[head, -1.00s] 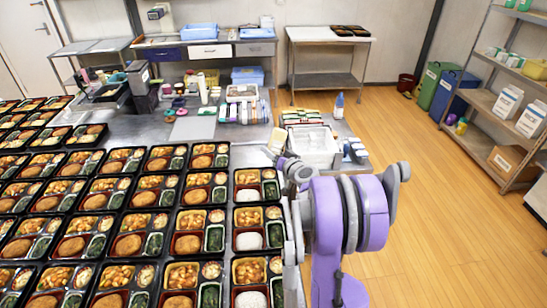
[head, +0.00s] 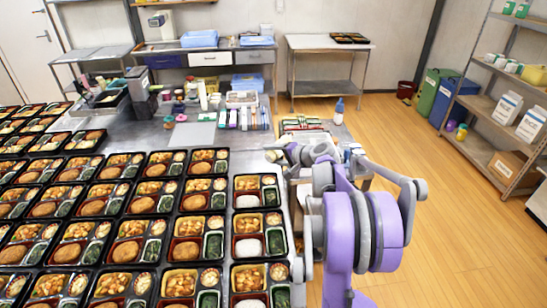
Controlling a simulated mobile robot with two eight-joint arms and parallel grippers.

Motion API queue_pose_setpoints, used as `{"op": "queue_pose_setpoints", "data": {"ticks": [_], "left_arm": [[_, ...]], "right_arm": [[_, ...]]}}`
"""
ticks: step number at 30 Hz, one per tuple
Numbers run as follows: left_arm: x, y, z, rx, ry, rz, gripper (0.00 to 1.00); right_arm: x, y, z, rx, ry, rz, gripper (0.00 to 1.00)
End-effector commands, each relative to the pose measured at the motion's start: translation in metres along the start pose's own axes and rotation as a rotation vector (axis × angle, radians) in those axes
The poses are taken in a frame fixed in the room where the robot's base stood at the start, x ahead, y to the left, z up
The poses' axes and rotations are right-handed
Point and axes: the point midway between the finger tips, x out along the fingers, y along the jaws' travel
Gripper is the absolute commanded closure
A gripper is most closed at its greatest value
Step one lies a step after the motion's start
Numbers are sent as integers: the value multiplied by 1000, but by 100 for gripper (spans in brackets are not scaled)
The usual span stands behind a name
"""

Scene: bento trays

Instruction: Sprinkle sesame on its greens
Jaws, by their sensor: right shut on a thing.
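My right gripper (head: 275,154) is at the near right of the tray table, just beyond the far end of the rightmost tray column. It is shut on a small pale thing, mostly hidden by the gripper; I cannot tell for sure that it is the sesame. Black bento trays (head: 259,209) stand in rows. Each has dark greens (head: 270,195) in a small compartment beside rice or a brown patty. No sesame can be made out on the greens at this size. My left gripper is not in view.
A white bin (head: 308,138) with packets stands behind my right arm, with a blue-and-white bottle (head: 339,111) beyond it. Bottles and upright packets (head: 245,115) line the table's back. A grey mat (head: 193,134) lies clear beyond the trays. Shelves stand right.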

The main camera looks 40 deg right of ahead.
Motion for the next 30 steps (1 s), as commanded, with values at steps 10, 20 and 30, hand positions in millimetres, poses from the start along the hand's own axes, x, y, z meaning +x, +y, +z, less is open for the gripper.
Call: {"op": "queue_pose_setpoints", "data": {"ticks": [10,20,30], "left_arm": [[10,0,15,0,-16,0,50],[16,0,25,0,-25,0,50],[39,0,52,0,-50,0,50]], "right_arm": [[-4,-5,-4,507,-245,1,48],[-7,-13,-3,820,-397,-1,48],[-10,-18,-4,1358,-660,-1,48]]}}
